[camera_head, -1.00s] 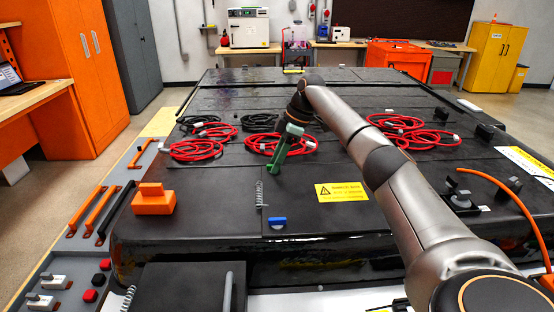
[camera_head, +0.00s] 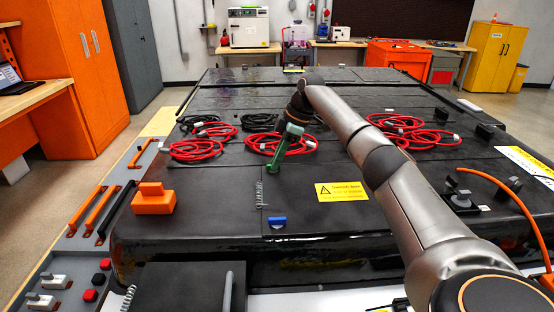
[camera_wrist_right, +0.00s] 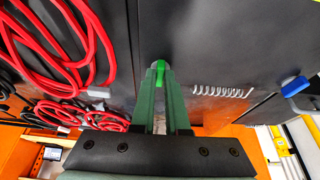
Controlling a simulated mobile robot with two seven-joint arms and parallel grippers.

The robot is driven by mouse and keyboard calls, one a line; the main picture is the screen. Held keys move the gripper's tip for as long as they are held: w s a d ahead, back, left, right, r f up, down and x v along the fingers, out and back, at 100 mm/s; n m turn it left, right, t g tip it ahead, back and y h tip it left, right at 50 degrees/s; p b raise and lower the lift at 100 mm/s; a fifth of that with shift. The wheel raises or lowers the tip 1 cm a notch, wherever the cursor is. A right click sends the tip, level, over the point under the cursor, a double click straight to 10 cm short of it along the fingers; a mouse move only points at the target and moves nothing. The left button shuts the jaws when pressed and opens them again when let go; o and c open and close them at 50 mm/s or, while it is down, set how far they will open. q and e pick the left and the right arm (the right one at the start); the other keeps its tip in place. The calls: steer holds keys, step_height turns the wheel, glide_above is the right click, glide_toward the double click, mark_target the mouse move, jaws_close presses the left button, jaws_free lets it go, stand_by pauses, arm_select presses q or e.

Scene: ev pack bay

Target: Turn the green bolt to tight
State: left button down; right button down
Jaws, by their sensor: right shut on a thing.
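The green bolt (camera_wrist_right: 159,72) shows in the right wrist view at the tips of my right gripper's fingers, against the black pack lid. My right gripper (camera_wrist_right: 160,90) is shut on the bolt, its two green fingers on either side of it. In the head view the right gripper (camera_head: 273,168) reaches down and left to the lid, and its tips cover most of the bolt there. How far the bolt is turned cannot be told. My left gripper is not in view.
A spring (camera_head: 260,195) and a blue block (camera_head: 278,222) lie on the lid (camera_head: 225,215) near the gripper. Red cable coils (camera_head: 200,149) and black coils lie behind and beside it. An orange block (camera_head: 153,200) sits at the lid's front left.

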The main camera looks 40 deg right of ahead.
steer(key=shift+m, duration=0.3)
steer(key=m, duration=0.2)
steer(key=m+t+h, duration=0.1)
steer(key=shift+s+a+m+h, duration=0.1)
steer(key=shift+a+m+h, duration=0.1)
steer(key=shift+m+h, duration=0.15)
steer(key=m, duration=0.2)
steer(key=m+h, duration=0.1)
steer(key=m, duration=0.1)
steer(key=shift+a+m+t+h, duration=0.2)
steer(key=shift+m+t+h, duration=0.05)
steer(key=shift+t, duration=0.05)
steer(key=m, duration=0.1)
steer(key=m+h, duration=0.1)
steer(key=m, duration=0.1)
steer(key=m+h, duration=0.1)
steer(key=m, duration=0.1)
steer(key=shift+a, duration=0.25)
steer(key=shift+a+m+g+h, duration=0.1)
steer(key=shift+m+g+h, duration=0.5)
steer(key=shift+m, duration=1.4)
steer(key=c, duration=0.9)
jaws_free()
